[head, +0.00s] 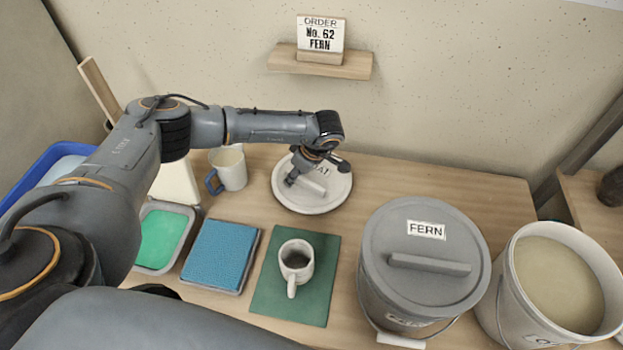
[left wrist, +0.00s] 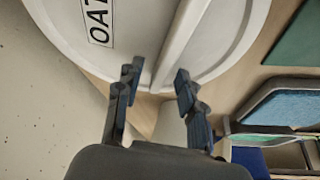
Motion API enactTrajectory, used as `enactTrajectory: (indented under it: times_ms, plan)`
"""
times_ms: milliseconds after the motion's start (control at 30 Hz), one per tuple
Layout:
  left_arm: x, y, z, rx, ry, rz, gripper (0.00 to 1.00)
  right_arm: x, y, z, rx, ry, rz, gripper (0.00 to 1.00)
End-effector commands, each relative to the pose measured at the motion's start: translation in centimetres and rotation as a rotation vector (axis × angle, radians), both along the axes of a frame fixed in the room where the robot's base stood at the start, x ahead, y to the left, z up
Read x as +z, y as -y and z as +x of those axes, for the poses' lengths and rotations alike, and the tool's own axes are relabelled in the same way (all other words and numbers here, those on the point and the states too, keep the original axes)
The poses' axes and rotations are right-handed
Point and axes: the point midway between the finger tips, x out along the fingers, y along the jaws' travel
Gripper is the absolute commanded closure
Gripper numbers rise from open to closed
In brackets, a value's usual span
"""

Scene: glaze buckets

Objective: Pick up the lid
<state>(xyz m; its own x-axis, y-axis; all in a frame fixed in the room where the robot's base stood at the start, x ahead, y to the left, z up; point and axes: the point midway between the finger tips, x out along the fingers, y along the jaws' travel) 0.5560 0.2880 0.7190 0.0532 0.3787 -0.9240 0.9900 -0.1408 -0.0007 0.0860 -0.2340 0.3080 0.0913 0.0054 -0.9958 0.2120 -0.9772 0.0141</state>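A round whitish lid (head: 283,193) with a bar handle and a label reading "OAT" lies at the back middle of the table. It fills the top of the left wrist view (left wrist: 90,12). My left gripper (head: 300,178) reaches over it from the left. Its fingers (left wrist: 158,78) are open, one on each side of the near end of the bar handle (left wrist: 190,38); I cannot tell whether they touch it. A second lid (head: 412,285), grey and labelled "FERN", sits on the grey bucket (head: 375,305). My right gripper is not in view.
An open bucket (head: 510,310) of cream glaze stands at the right. A mug (head: 292,252) stands on a green mat (head: 317,300). A blue sponge-like pad (head: 220,252), a green tray (head: 160,240) and another mug (head: 231,165) are at the left. A wall shelf (head: 340,66) bears a "FERN" order card (head: 320,37).

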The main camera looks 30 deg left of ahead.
Motion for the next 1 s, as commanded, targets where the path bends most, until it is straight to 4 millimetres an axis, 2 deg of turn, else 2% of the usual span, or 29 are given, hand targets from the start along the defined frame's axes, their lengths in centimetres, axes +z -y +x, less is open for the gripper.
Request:
enactTrajectory:
  times_ms: [167, 300, 333, 367, 767, 1000]
  plan:
    - [0.0, 0.0, 0.0, 0.000, 0.000, 0.000, 0.63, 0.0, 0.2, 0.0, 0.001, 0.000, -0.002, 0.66]
    - [0.0, 0.0, 0.0, 0.000, 0.000, 0.000, 0.92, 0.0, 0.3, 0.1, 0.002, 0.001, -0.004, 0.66]
    - [0.0, 0.0, 0.0, 0.000, 0.000, 0.000, 0.98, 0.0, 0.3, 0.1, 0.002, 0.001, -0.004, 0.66]
    - [0.0, 0.0, 0.0, 0.000, 0.000, 0.000, 1.00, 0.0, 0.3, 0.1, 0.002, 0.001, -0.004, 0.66]
    - [0.3, 0.0, 0.0, 0.001, 0.000, 0.000, 1.00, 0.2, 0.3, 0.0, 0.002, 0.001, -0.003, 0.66]
    - [2.8, 0.0, 0.1, 0.001, 0.001, 0.001, 1.00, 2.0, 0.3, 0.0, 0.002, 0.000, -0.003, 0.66]
